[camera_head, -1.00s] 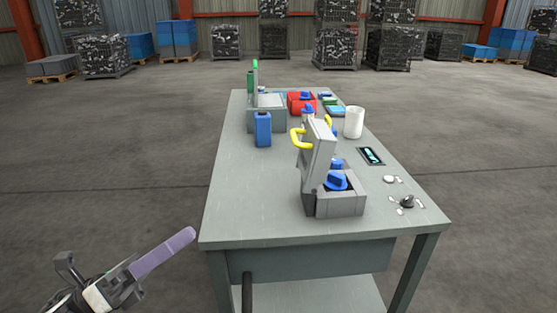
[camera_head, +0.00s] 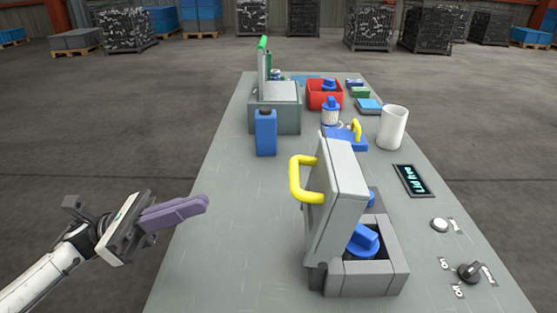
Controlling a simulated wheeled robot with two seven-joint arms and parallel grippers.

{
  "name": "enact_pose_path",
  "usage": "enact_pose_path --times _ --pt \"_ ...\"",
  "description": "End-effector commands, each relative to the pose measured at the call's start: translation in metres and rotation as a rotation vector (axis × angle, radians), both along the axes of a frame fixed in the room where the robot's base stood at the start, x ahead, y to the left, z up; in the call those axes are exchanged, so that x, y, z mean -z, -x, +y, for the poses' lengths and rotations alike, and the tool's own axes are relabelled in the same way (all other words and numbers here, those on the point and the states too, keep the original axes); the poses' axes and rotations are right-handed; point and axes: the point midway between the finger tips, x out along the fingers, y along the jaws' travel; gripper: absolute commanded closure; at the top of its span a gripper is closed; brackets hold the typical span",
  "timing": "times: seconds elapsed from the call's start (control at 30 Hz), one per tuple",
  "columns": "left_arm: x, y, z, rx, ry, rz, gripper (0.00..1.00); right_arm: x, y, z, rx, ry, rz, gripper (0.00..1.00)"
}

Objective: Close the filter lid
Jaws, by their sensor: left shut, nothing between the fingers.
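The filter housing is a grey box (camera_head: 368,279) near the front of the table, with blue knobbed parts (camera_head: 363,241) inside. Its lid (camera_head: 339,200) is a grey panel standing nearly upright at the box's left side, so the box is open. A yellow handle (camera_head: 298,180) sticks out to the left from the lid. My left gripper (camera_head: 206,203) is shut and empty, left of the lid and clearly apart from it, its purple fingers pointing right. My right gripper is not in view.
A second grey box (camera_head: 275,117) with a raised, green-topped lid stands at the back left. A display (camera_head: 412,180) and black knob (camera_head: 470,272) lie right. The table's left side is clear.

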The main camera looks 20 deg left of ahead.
Motion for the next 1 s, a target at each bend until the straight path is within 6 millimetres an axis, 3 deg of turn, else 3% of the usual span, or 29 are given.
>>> enact_pose_path --times 0.27,0.6,0.8,1.0 --pt "-0.021 -0.010 -0.041 0.004 0.001 -0.004 1.00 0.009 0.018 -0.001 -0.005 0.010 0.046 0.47" --pt "-0.048 -0.026 -0.100 0.002 0.001 -0.003 1.00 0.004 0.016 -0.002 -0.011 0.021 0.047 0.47" --pt "-0.054 -0.032 -0.118 0.001 0.001 -0.001 1.00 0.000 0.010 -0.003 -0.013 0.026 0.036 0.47" --pt "-0.055 -0.032 -0.121 0.000 0.000 0.001 1.00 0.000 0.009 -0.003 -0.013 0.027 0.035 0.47"
